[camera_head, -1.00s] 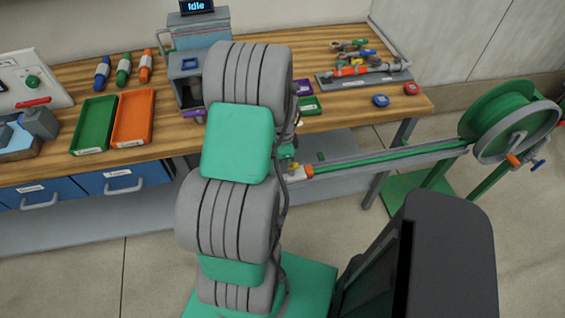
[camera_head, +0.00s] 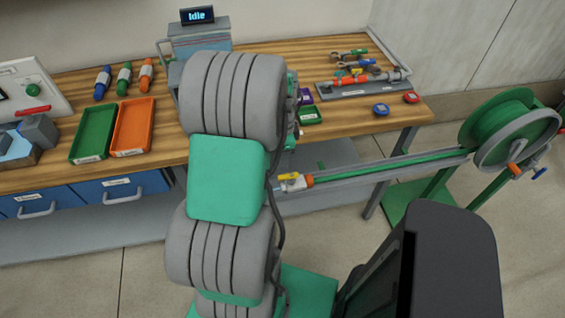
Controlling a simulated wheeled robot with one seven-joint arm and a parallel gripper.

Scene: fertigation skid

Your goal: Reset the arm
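My arm (camera_head: 228,178) stands upright in the middle of the head view, with grey ribbed joints and green links. Its upper joint covers part of the wooden workbench (camera_head: 300,62). My gripper is not visible; it is hidden behind the arm or out of frame, so its fingers cannot be seen.
On the bench are a green tray (camera_head: 93,133), an orange tray (camera_head: 132,127), several coloured cylinders, and a machine (camera_head: 199,40) whose display reads "Idle". A pipe fitting board (camera_head: 364,84) lies right. A hose reel (camera_head: 505,130) with a long guide rail (camera_head: 390,165) stands right of the bench.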

